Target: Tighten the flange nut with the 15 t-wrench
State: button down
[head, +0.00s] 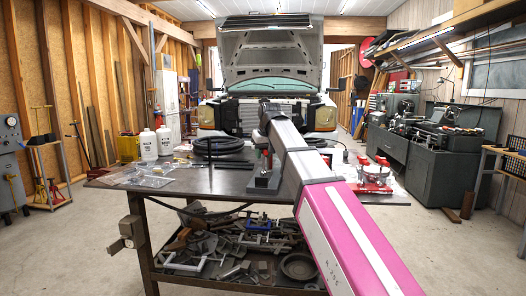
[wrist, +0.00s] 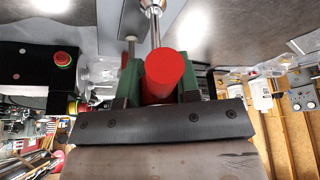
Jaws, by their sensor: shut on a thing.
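In the wrist view, my gripper (wrist: 158,84) has its green-sided fingers shut on the red cylindrical handle (wrist: 167,74) of what looks like the 15 t-wrench. A bright metal shaft (wrist: 155,32) runs from the handle to a round metal end (wrist: 153,5) at the top edge. In the head view, a small red part (head: 267,159) shows below my wrist, just above a grey metal fixture (head: 262,181) on the workbench. My arm hides much of this area. I cannot make out the flange nut, nor whether the wrench is seated on it.
The dark workbench (head: 150,181) carries a coiled black hose (head: 217,145), clear plastic bags (head: 140,176) and a red clamp-like tool (head: 374,176). Its lower shelf holds many loose tools and parts. A truck with its hood up stands behind. The floor at left is open.

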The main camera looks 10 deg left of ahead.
jog(key=shift+f, duration=1.15)
dwell(0.4)
